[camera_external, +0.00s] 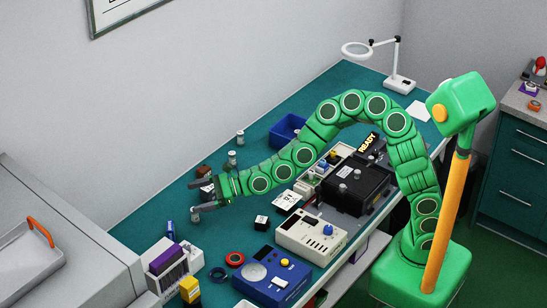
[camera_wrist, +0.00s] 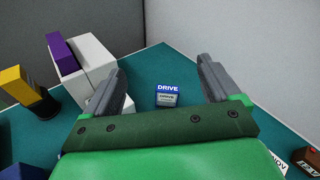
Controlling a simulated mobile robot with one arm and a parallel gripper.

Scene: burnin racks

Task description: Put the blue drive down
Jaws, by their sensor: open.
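The blue drive (camera_external: 170,229) stands on the teal bench top near the wall. In the wrist view both grey fingers of my gripper (camera_wrist: 162,78) are spread wide.
A white rack (camera_external: 188,262) with a purple block (camera_external: 166,260) stands close to the drive. A yellow and black object (camera_external: 190,290) is in front of it. A blue device (camera_external: 270,278), a red ring (camera_external: 235,259) and a cream instrument (camera_external: 310,238) occupy the near bench. Teal surface around the drive is clear.

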